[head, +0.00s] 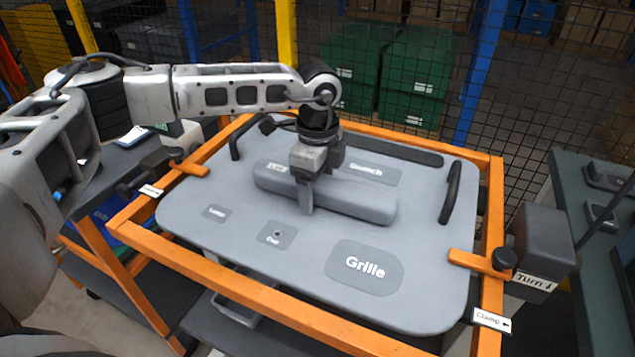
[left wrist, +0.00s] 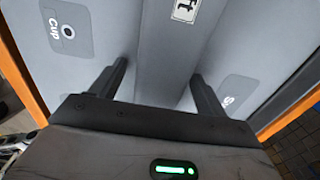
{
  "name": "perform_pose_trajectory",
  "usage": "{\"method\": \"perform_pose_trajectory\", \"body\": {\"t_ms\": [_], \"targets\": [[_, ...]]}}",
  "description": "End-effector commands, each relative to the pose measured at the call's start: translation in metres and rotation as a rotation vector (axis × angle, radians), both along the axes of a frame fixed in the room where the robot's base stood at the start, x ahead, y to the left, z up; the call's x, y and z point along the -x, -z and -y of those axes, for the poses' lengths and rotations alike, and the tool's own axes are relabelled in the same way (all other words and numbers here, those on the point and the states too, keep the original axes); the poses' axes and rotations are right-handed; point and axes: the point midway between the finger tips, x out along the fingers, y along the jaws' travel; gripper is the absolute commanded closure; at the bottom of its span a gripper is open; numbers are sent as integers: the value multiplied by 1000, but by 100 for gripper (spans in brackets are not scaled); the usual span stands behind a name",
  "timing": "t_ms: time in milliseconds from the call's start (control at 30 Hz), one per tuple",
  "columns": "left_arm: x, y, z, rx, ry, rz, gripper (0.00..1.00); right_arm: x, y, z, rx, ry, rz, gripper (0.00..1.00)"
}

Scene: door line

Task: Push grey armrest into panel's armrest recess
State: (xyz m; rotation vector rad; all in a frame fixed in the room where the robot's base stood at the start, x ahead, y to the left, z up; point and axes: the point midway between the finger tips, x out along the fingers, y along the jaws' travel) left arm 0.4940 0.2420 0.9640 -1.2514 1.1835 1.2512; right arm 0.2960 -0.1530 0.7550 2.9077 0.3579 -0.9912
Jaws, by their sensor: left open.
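The grey armrest (head: 362,204) is a long rounded bar lying across the middle of the grey panel (head: 215,180). In the left wrist view the armrest (left wrist: 170,60) runs between my fingers and carries a white label ending in "ft". My left gripper (head: 314,188) points down over the armrest, left of its middle. Its open fingers (left wrist: 160,80) stand one on each side of the bar; I cannot tell whether they touch it. The armrest recess is not visible, and I cannot tell how deep the armrest sits. My right gripper is not in view.
An orange frame (head: 262,297) surrounds the panel, with clamps at left (head: 190,168) and right (head: 480,263). Black handles (head: 450,192) stand on the panel. Its front area, with flat Grille (head: 364,268) and Cup (head: 276,235) patches, is clear. A mesh fence stands behind.

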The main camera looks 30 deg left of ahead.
Motion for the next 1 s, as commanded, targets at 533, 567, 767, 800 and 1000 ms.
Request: {"method": "perform_pose_trajectory", "body": {"t_ms": [533,567,767,800,1000], "targets": [[-1,-77,0,2,0,7,25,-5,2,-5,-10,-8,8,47],[-1,-84,0,2,0,6,25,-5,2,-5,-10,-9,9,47],[-1,-128,0,1,-1,3,25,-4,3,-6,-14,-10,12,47],[-1,-135,0,1,0,4,25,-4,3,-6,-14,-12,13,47],[0,-156,0,1,0,1,25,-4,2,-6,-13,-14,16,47]]}}
